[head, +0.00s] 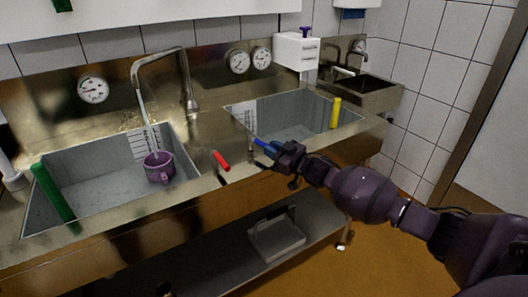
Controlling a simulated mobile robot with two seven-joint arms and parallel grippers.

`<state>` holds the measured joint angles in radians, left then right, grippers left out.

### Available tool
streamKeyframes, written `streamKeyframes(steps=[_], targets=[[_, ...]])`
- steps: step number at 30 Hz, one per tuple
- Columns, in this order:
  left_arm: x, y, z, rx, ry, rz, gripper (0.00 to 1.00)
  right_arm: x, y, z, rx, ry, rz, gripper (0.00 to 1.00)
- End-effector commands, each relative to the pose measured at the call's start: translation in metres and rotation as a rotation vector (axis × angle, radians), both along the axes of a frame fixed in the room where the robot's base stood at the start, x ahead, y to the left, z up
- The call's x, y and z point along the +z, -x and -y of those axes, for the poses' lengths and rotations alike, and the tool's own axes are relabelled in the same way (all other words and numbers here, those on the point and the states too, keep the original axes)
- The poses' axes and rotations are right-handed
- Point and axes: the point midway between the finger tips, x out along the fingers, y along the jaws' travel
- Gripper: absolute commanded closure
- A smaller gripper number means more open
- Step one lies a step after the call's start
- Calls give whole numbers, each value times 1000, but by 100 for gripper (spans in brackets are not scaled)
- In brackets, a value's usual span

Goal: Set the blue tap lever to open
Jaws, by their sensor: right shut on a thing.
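The blue tap lever (261,143) shows at the front rim of the steel counter, before the right basin. My right gripper (272,148) is at the lever and shut on it. The gripper's fingers hide part of the lever and its base. A red lever (221,160) sits to the left on the same front rim, apart from the gripper. My left gripper is not in view.
The left basin (100,205) holds a purple cup (158,167) and a green bar (55,198). The right basin (300,113) has a yellow bar (335,113). A lower shelf (215,258) carries a grey tray (276,238).

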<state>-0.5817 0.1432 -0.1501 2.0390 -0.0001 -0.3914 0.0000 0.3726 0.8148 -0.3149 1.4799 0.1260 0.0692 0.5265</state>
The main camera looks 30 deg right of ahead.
Motion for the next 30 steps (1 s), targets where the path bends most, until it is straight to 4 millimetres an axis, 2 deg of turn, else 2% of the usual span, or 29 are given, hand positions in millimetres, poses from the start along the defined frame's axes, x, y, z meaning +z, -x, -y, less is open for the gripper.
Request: streamKeyframes(steps=[8,15,30], targets=[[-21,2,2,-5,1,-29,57,-6,-7,16,157,6,-6,100],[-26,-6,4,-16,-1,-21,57,-6,-12,25,261,3,-5,100],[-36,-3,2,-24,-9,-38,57,-1,-16,30,348,0,0,100]])
